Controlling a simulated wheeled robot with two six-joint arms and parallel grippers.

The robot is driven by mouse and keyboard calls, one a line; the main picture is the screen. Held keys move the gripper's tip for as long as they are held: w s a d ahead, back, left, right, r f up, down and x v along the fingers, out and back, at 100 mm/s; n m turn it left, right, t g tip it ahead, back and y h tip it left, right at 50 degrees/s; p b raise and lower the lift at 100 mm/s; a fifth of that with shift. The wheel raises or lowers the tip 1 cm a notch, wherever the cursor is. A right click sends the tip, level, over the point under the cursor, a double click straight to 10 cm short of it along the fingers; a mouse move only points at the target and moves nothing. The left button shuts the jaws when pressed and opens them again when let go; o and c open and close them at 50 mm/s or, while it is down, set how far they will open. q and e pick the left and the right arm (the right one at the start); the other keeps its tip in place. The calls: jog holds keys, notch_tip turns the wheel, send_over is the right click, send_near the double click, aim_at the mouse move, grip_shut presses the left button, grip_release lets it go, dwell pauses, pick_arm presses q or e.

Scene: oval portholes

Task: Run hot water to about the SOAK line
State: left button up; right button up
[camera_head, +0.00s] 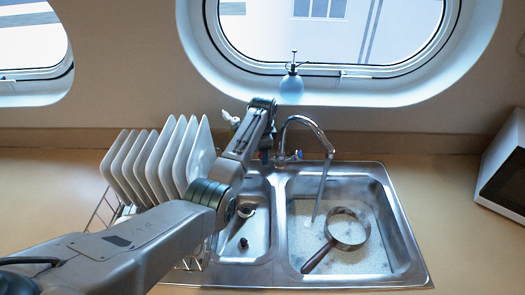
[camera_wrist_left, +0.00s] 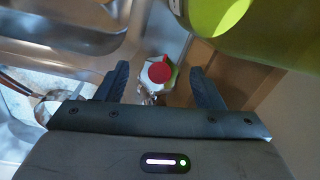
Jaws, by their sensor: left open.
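My left gripper (camera_head: 265,154) is at the left side of the faucet (camera_head: 302,121). In the left wrist view the gripper (camera_wrist_left: 159,70) is open, with a red-topped tap knob (camera_wrist_left: 159,72) showing between its fingers; I cannot tell whether they touch it. The arm hides this knob in the head view. A blue-marked knob (camera_head: 298,154) is at the faucet's right. A water stream (camera_head: 320,192) falls from the spout into the right basin (camera_head: 388,185). A round pan (camera_head: 349,229) with a brown handle sits in cloudy water there. No SOAK line is readable. My right gripper is not in view.
A rack of white plates (camera_head: 150,160) stands left of the sink, close to my left arm. The narrow left basin (camera_head: 256,200) holds small dark items. A green object (camera_wrist_left: 215,25) is near the gripper.

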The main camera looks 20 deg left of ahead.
pick_arm(q)
jog(key=shift+f, duration=0.65)
jog(key=shift+d+f, duration=0.1)
jog(key=c, duration=1)
jog(key=shift+o, duration=0.2)
jog(key=shift+p, duration=0.6)
jog(key=shift+m+t+y+p, duration=0.3)
jog(key=shift+m+t+p, duration=0.3)
jog(key=shift+p, duration=0.05)
jog(key=shift+m+t+p, duration=0.45)
jog(key=shift+m+t, duration=0.05)
jog(key=shift+m, duration=0.1)
jog(key=shift+m+t+y, duration=0.3)
jog(key=shift+m+t, duration=0.3)
jog(key=shift+t, duration=0.1)
jog(key=m+t, duration=0.2)
jog(key=shift+s+f+m+t, duration=0.1)
jog(key=shift+m+t, duration=0.2)
jog(key=m+t, duration=0.2)
jog(key=shift+m, duration=0.3)
jog(key=shift+f+m+t+h, duration=0.1)
jog(key=shift+m+t+h, duration=0.4)
jog(key=shift+m+t, duration=0.45)
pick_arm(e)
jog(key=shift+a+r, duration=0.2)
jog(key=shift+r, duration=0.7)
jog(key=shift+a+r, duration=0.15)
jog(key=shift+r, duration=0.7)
